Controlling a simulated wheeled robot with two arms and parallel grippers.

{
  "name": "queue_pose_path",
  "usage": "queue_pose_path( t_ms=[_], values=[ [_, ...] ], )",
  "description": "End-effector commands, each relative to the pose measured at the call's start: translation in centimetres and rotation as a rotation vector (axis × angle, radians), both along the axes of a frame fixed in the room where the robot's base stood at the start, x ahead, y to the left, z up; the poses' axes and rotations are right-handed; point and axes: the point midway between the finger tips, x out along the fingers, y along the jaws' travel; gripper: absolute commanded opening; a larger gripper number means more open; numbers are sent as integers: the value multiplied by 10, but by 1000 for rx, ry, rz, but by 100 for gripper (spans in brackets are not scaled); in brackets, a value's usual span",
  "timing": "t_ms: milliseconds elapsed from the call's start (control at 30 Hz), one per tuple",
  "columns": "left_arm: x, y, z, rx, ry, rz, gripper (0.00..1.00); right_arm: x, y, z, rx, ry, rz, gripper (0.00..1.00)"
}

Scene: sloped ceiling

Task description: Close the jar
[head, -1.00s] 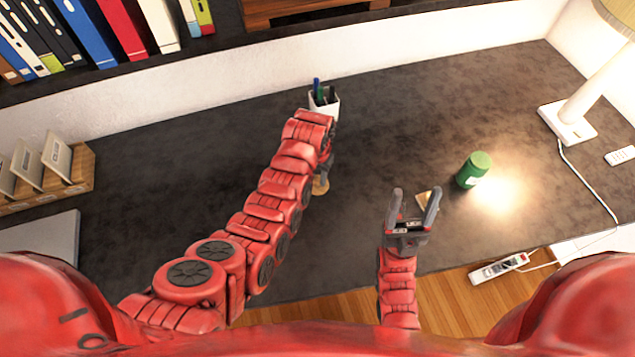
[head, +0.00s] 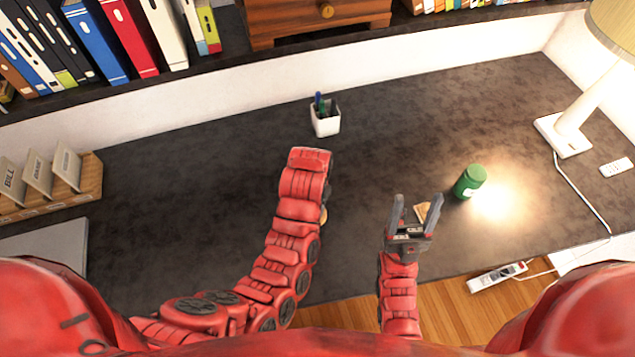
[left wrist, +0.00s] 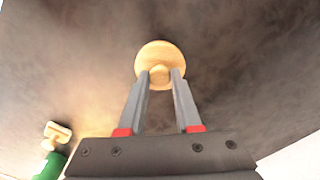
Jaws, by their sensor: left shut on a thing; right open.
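A round, light-wood lid with a knob (left wrist: 160,52) is in the left wrist view. My left gripper (left wrist: 160,76) is shut on its knob. In the head view my left arm hides this gripper, and only a sliver of the lid (head: 324,215) shows beside it. A green jar (head: 469,182) stands on the desk at right; part of it shows at the lower left of the left wrist view (left wrist: 48,167). I cannot tell whether its top is open. My right gripper (head: 412,205) is open and empty, left of the jar.
A small wooden piece (head: 422,212) lies left of the jar. A white pen cup (head: 326,122) stands at the back of the dark desk (head: 210,180). A lamp (head: 564,134) and remote (head: 616,167) are at right, a wooden letter holder (head: 85,185) at left.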

Motion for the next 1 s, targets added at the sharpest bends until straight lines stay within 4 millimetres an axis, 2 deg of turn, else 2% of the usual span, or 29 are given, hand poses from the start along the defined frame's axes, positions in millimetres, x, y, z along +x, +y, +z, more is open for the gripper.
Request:
queue_pose_path(
  t_ms=[33, 200, 400, 867, 1000],
  values=[
    [-14, 1, 5, -1, 5, -1, 0, 0, 0, 13, 0, 0, 0, 62],
    [-46, 6, 6, 0, 2, -1, 0, 0, 0, 24, 0, 0, 0, 62],
    [-68, 9, 6, 0, 0, -2, 0, 0, 0, 28, 0, 0, 0, 62],
    [-74, 11, 5, 1, 0, -1, 0, 0, 0, 29, 0, 0, 0, 62],
    [-74, 10, 5, 1, 0, -1, 0, 0, 0, 29, 0, 0, 0, 84]
  ],
)
